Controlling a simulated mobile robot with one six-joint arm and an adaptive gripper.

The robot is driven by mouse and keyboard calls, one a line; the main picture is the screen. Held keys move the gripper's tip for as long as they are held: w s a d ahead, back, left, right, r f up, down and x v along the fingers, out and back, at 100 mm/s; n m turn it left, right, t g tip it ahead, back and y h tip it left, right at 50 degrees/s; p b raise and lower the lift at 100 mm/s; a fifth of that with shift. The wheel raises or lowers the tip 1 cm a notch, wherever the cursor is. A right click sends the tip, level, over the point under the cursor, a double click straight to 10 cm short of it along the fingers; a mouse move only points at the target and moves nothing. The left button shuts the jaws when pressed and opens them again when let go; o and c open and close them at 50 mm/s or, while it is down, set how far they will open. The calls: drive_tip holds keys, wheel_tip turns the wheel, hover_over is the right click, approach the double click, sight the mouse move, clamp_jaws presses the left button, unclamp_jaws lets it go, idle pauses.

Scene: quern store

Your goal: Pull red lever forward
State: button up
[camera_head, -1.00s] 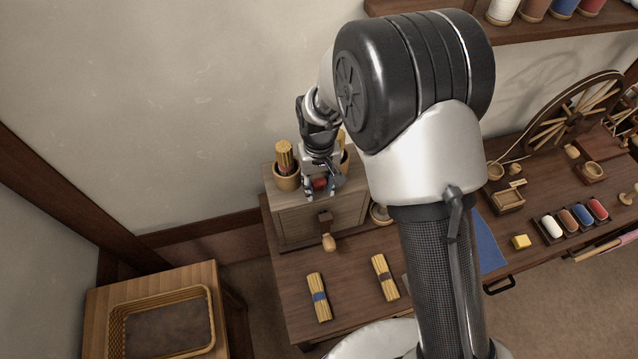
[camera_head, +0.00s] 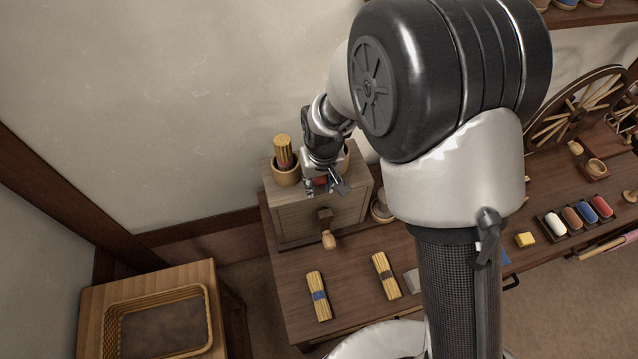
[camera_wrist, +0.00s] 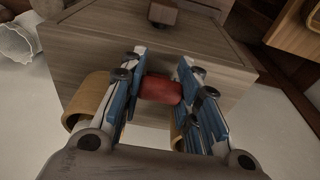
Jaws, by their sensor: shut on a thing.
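The red lever (camera_wrist: 161,89) shows in the wrist view as a rounded red grip above the top of a wooden box (camera_wrist: 100,45). My gripper (camera_wrist: 160,92) is shut on it, with one blue-padded finger on each side. In the head view my gripper (camera_head: 322,187) is over the top of the box (camera_head: 287,218), and only a small patch of the red lever (camera_head: 320,181) shows between the fingers. The lever's base is hidden. A crank with a pale wooden knob (camera_head: 328,240) sticks out of the box's front.
A pot holding a straw bundle (camera_head: 286,174) stands left of my gripper on the box, and another pot is partly hidden behind my gripper. Two tied straw bundles (camera_head: 318,296) lie on the table in front. A basket (camera_head: 211,324) stands on a stand at lower left.

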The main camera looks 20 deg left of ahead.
drive_tip(key=shift+s+d+f, duration=0.15)
drive_tip(key=shift+s+f, duration=0.1)
drive_tip(key=shift+f, duration=0.05)
drive_tip(key=o, duration=0.9)
drive_tip(key=shift+w, duration=0.1)
drive_tip(key=shift+o, duration=1)
drive_tip(key=shift+r, duration=0.1)
drive_tip(key=shift+w, duration=0.15)
wheel_tip(320, 180, up, 12)
drive_tip(key=s, duration=0.1)
drive_tip(key=shift+s+d, duration=0.4)
